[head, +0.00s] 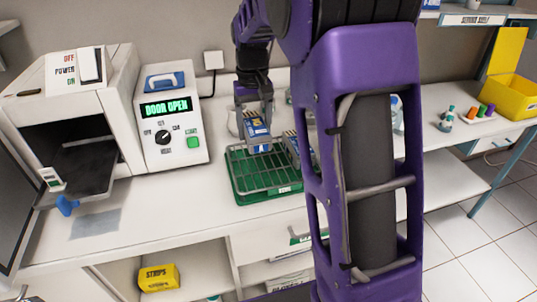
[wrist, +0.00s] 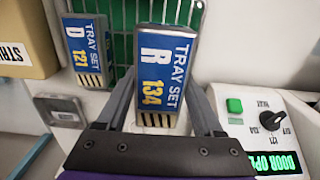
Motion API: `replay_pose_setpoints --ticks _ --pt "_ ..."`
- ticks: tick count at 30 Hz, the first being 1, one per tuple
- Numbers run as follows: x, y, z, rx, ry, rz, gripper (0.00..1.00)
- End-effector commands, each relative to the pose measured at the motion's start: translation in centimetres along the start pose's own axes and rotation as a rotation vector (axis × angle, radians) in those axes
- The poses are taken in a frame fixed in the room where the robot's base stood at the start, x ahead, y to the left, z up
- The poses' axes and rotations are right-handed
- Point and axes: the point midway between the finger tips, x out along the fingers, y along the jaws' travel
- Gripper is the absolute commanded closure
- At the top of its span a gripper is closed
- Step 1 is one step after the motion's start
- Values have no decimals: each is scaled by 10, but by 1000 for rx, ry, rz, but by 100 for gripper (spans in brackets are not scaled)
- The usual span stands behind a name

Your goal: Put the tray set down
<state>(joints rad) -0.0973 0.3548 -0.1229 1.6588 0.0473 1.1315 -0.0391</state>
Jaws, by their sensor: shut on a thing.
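My gripper (head: 254,104) is shut on a blue tray set (head: 256,126) over the back part of a green rack (head: 240,188) on the counter. In the wrist view this tray set (wrist: 166,72) is labelled "TRAY SET R 134" and sits between my two fingers (wrist: 160,108). I cannot tell whether its lower end touches the rack. A second tray set (head: 292,149) stands in the rack to the right, partly hidden by my arm. In the wrist view a tray set labelled "D 121" (wrist: 88,50) is at the left, apart from my fingers.
A sterilizer (head: 75,115) with its door open and a dark tray (head: 85,168) pulled out stands left. Its control box (head: 170,120) reads "DOOR OPEN". The counter (head: 165,205) in front is mostly clear. A yellow box (head: 512,90) stands at right. My arm hides the middle.

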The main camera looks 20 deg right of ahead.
Motion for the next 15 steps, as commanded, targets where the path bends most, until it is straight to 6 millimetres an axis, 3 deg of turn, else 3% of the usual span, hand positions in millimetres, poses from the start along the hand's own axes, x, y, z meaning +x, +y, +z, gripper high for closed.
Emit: replay_pose_setpoints --ticks 3,8,15 --pt "21 0 0 0 -1 0 100" --pt "36 0 0 0 0 0 100" --pt "73 0 0 1 -2 0 100"
